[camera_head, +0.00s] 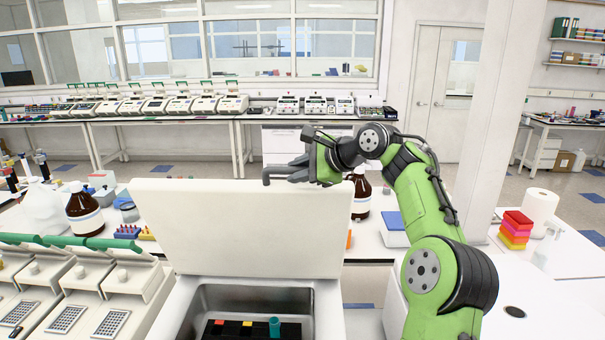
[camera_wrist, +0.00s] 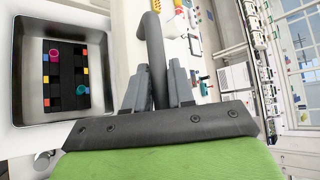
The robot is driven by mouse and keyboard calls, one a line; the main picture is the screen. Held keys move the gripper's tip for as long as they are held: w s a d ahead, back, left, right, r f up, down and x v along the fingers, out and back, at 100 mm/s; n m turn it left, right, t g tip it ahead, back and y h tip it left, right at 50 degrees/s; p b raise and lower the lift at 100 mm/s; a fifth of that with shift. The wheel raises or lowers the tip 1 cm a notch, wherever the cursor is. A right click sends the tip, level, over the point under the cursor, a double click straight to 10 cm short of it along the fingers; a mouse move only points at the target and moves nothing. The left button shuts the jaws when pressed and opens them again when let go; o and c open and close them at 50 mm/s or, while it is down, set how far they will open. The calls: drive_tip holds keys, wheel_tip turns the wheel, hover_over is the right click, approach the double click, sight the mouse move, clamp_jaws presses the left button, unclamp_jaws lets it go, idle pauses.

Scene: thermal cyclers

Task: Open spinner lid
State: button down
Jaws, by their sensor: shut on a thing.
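The spinner's white lid (camera_head: 240,230) stands raised, near upright, at the back of the spinner body in the head view. A dark grey bar handle (camera_head: 267,175) sits at its upper edge. My gripper (camera_head: 300,167) is at the lid's top right and is shut on this handle. In the wrist view the handle (camera_wrist: 153,45) passes between the two fingers of my gripper (camera_wrist: 158,72). The open grey basin (camera_wrist: 28,70) shows a black rack (camera_wrist: 67,100) with coloured blocks, a pink tube (camera_wrist: 54,55) and a teal tube (camera_wrist: 83,87).
Thermal cyclers (camera_head: 100,290) with green-edged lids stand close on the left. Brown bottles (camera_head: 84,212) stand behind the lid on both sides. Coloured boxes (camera_head: 516,230) and a paper roll (camera_head: 539,207) are on the right bench. A pillar (camera_head: 495,120) rises behind my arm.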

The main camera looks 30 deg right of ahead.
drive_tip(key=shift+d+f, duration=0.1)
drive_tip(key=c, duration=1.1)
unclamp_jaws()
drive_tip(key=shift+w, duration=0.1)
drive_tip(key=p+v, duration=0.1)
drive_tip(key=v, duration=1.5)
drive_tip(key=shift+w, duration=0.1)
